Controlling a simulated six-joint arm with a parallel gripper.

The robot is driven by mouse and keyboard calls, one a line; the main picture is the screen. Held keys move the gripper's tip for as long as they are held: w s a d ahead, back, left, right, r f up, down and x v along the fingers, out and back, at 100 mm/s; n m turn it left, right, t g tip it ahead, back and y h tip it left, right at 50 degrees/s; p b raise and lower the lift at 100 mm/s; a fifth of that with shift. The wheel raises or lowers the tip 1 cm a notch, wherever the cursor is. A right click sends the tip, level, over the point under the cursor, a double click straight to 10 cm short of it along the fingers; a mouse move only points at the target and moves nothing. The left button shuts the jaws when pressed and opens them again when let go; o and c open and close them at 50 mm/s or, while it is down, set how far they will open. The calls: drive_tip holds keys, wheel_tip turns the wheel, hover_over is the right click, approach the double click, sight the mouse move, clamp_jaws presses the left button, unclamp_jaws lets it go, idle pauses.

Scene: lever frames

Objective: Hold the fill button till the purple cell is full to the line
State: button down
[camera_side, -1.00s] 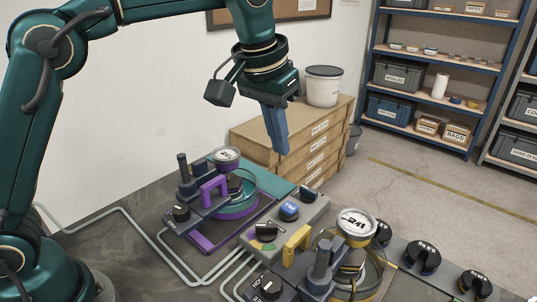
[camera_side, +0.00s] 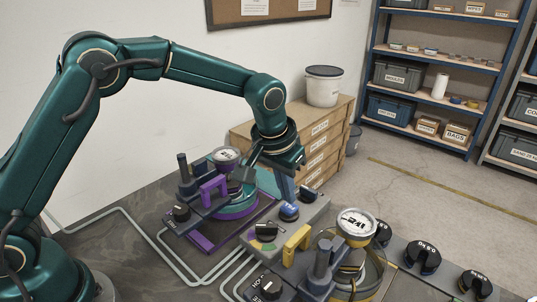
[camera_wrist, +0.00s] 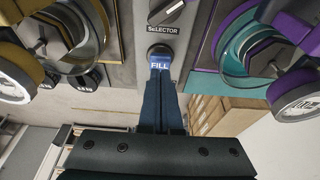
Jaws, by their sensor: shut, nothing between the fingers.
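The blue fill button (camera_side: 289,211) sits on the grey control panel between the purple cell and the yellow cell. The purple cell (camera_side: 237,211) has a purple-ringed round glass vessel, a white dial gauge (camera_side: 227,154) and a purple handle (camera_side: 213,190). Its liquid level and line are too small to read.
The selector knob (camera_wrist: 167,11) is beside the fill button. The yellow cell (camera_side: 374,277) with its gauge (camera_side: 356,222) and yellow handle (camera_side: 297,245) stands close at the right front.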

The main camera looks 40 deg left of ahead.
sight(285, 208)
drive_tip(key=shift+f, duration=0.65)
wheel_tip(285, 208, down, 2)
drive_tip(key=shift+f, duration=0.3)
drive_tip(key=shift+s+a, duration=0.1)
drive_tip(key=shift+s, duration=0.05)
idle(2.9)
idle(1.6)
drive_tip(key=r, duration=0.3)
drive_tip(key=w+r, duration=0.1)
drive_tip(key=r, duration=0.1)
drive_tip(key=shift+r, duration=0.35)
drive_tip(key=v, duration=0.9)
drive_tip(key=shift+s+d+r, duration=0.2)
drive_tip(key=shift+r, duration=0.1)
drive_tip(key=shift+a, duration=0.1)
